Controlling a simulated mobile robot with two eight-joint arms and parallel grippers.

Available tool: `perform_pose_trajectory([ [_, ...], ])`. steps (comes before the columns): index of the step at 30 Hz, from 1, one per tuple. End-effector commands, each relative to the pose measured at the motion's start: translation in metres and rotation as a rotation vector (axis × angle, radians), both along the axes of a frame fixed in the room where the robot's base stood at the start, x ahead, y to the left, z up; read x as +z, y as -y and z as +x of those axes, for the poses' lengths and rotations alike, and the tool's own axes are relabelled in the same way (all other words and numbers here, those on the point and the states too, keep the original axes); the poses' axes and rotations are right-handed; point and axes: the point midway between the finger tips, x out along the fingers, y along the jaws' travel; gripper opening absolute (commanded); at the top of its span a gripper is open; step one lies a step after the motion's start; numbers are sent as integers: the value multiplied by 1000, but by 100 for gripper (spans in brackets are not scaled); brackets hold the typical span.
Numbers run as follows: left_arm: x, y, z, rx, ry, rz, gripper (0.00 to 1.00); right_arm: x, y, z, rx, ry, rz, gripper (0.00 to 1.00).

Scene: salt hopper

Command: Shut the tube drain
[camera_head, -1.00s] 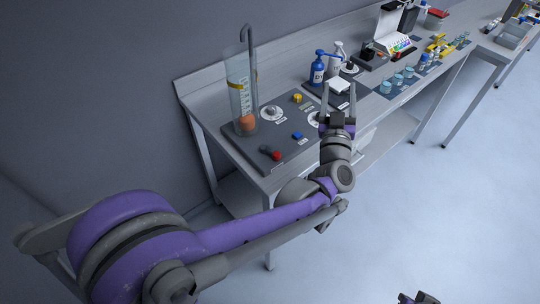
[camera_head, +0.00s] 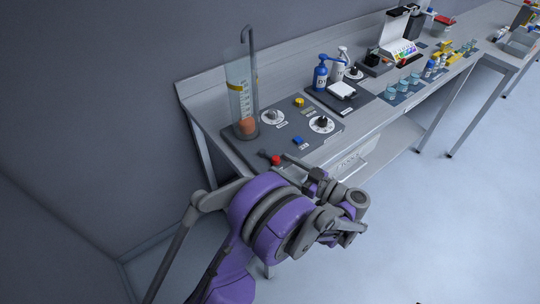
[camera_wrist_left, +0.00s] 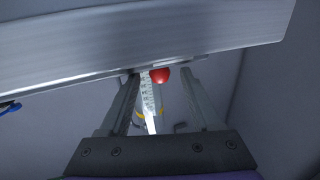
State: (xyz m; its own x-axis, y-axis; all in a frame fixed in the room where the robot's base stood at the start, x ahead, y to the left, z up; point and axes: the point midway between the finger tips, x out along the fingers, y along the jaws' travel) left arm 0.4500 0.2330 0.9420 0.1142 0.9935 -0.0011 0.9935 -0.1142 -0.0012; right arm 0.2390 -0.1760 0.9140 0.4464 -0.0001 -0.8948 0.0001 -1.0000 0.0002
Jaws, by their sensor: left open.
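The clear tube (camera_head: 240,92) stands upright at the left of the dark panel (camera_head: 262,143), with an orange ball (camera_head: 247,127) low inside it. At the panel's front edge is a small lever with a red knob (camera_head: 275,160), which I take for the drain handle. My left gripper (camera_head: 293,168) is beside the knob at the bench's front edge, partly hidden by its own arm. In the left wrist view the open fingers (camera_wrist_left: 162,80) point towards the red knob (camera_wrist_left: 160,75), which shows between them; contact cannot be told. My right gripper is not in view.
The panel also carries two round dials (camera_head: 321,124), a yellow knob (camera_head: 299,102) and a blue button (camera_head: 298,140). Blue and white bottles (camera_head: 320,74) and several beakers stand further right. The bench edge (camera_wrist_left: 140,45) fills the top of the wrist view.

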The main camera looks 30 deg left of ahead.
Motion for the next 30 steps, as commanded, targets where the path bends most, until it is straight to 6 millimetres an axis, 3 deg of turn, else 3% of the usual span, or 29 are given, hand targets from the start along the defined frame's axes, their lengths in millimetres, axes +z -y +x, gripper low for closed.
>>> perform_pose_trajectory([
  [3, 2, -23, 3, 2, 1, 1, 64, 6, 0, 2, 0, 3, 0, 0],
  [9, 2, -48, 6, 0, 2, 1, 64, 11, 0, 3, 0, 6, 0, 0],
  [21, 1, -55, 7, -2, 2, 1, 64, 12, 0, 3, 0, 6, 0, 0],
  [30, 1, -55, 7, -2, 2, 1, 10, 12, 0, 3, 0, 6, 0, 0],
])
